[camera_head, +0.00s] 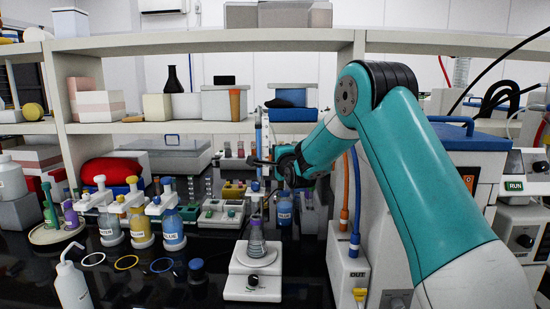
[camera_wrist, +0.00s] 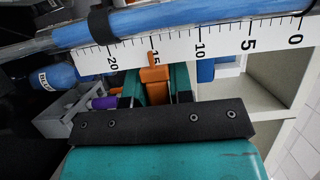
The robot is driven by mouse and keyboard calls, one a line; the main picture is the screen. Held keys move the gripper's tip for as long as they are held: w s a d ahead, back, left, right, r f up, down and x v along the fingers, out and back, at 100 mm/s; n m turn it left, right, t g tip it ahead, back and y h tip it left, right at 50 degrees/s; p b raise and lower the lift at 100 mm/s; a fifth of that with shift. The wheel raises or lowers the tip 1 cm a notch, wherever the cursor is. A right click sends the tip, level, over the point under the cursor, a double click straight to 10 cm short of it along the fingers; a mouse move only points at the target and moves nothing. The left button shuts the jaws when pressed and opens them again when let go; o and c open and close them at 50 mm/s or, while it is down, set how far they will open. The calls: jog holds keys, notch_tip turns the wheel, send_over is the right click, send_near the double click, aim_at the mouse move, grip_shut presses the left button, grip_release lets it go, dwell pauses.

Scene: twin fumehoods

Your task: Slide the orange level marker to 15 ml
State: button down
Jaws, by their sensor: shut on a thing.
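The white scale strip (camera_wrist: 225,42) runs across the wrist view beside a tube filled with blue liquid (camera_wrist: 175,18), with numbers from 0 at right to 20 at left. The orange level marker (camera_wrist: 155,80) has its tip over the printed 15, partly hiding that number. My gripper (camera_wrist: 156,85) is shut on the orange marker, with one teal finger on each side of it. In the head view my gripper (camera_head: 262,162) is at the upright tube (camera_head: 258,130) above the flask (camera_head: 256,240). The marker is too small to make out there.
The flask stands on a white stirrer-like device (camera_head: 252,285). Blue, yellow and white-capped bottles (camera_head: 172,230) stand to the left. A blue bottle (camera_head: 284,210) is close behind the tube. The shelf (camera_head: 200,127) runs behind my gripper. A white box marked OUT (camera_head: 347,270) stands at right.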

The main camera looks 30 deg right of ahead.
jog(key=c, duration=1.1)
grip_release()
jog(key=shift+s, duration=0.1)
jog(key=b+v, duration=0.5)
jog(key=v, duration=1.2)
jog(key=shift+s+d+b, duration=0.1)
jog(key=shift+b, duration=0.3)
jog(key=s+a+f+n+g+y, duration=0.35)
jog(key=a+n, duration=0.25)
jog(key=a, duration=0.3)
jog(key=s+a+f+n+g+y, duration=0.2)
jog(key=s+a+n+g+y, duration=0.3)
jog(key=a, duration=0.4)
jog(key=s+a+f+n+g, duration=0.1)
jog(key=s+a+n+g, duration=0.1)
jog(key=s+n, duration=0.3)
jog(key=s+a+f+n+g, duration=0.1)
jog(key=s+a+n+g, duration=0.2)
jog(key=s+n, duration=0.3)
jog(key=s+a+f+n+g, duration=0.2)
jog(key=s+a+n+g, duration=0.1)
jog(key=s, duration=0.7)
jog(key=shift+s+a+f+n+g+h, duration=0.15)
jog(key=shift+n+g, duration=0.15)
jog(key=shift+n, duration=0.35)
jog(key=shift+s+r+n+g+h, duration=0.1)
jog(key=shift+n+g, duration=0.15)
jog(key=shift+n, duration=0.4)
